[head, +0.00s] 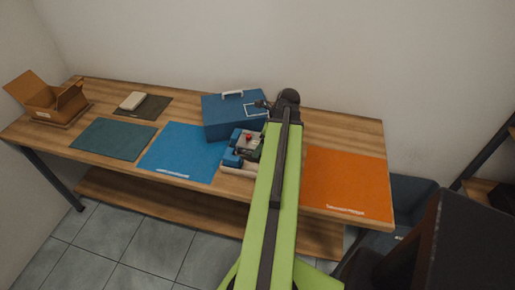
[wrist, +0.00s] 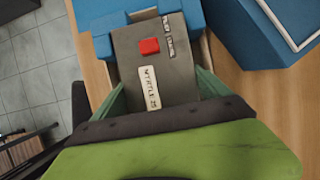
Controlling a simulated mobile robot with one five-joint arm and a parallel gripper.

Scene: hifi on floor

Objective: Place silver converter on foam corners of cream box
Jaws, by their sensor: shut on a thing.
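The silver-grey converter (wrist: 150,55) has a red square button and white labels. It also shows in the head view (head: 247,144), partly hidden by my arm. My gripper (wrist: 162,82) is shut on it, with green fingers at its two sides. Blue foam corners (wrist: 103,22) lie around and under the converter's far end; they also show in the head view (head: 232,158). I cannot tell whether the converter touches them. The cream box (head: 238,172) stands below them on the table; my arm hides its right part.
A blue case (head: 222,128) with a handle stands close behind the cream box. Blue (head: 184,150), dark green (head: 114,139) and orange (head: 346,183) mats lie on the wooden table. An open cardboard box (head: 45,103) and a small cream item (head: 133,101) are at the left.

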